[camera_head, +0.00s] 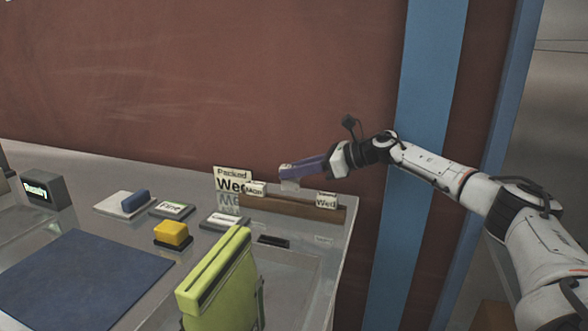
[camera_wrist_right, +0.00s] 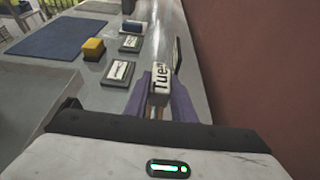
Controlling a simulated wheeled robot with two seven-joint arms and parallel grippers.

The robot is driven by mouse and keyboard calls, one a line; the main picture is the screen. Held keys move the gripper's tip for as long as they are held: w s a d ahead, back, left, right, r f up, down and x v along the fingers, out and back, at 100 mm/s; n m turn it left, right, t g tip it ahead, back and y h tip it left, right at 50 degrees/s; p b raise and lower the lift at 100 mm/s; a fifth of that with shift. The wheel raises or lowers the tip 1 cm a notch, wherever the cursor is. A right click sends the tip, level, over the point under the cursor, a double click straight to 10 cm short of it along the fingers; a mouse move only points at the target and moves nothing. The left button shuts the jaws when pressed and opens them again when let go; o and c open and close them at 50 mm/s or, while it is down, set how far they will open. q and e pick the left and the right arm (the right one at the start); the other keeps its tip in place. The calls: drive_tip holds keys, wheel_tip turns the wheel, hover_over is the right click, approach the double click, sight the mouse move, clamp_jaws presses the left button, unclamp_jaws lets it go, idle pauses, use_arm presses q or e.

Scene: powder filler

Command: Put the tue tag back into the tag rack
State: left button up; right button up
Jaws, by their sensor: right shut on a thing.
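The white tue tag (camera_wrist_right: 160,79) shows between the purple fingers in the right wrist view, with "Tue" readable on it. My right gripper (camera_head: 288,174) is shut on this tag, and the tag's pale lower part shows under the fingertips in the head view. The tag rack (camera_head: 285,207) is a long brown wooden bar at the back right of the table. A "Mon" tag (camera_head: 254,188) stands at its left end and a "Wed" tag (camera_head: 326,200) at its right end. The held tag is over the stretch between them; whether it touches the rack I cannot tell. My left gripper is out of view.
A "Packed Wed" sign (camera_head: 232,182) stands behind the rack's left end. A yellow block (camera_head: 172,234), a yellow-green upright holder (camera_head: 220,278), small label plates (camera_head: 172,209) and a blue mat (camera_head: 85,273) occupy the table. A reddish wall rises behind.

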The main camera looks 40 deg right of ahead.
sight(294, 188)
drive_tip(key=shift+f+b, duration=0.35)
drive_tip(key=shift+f, duration=0.4)
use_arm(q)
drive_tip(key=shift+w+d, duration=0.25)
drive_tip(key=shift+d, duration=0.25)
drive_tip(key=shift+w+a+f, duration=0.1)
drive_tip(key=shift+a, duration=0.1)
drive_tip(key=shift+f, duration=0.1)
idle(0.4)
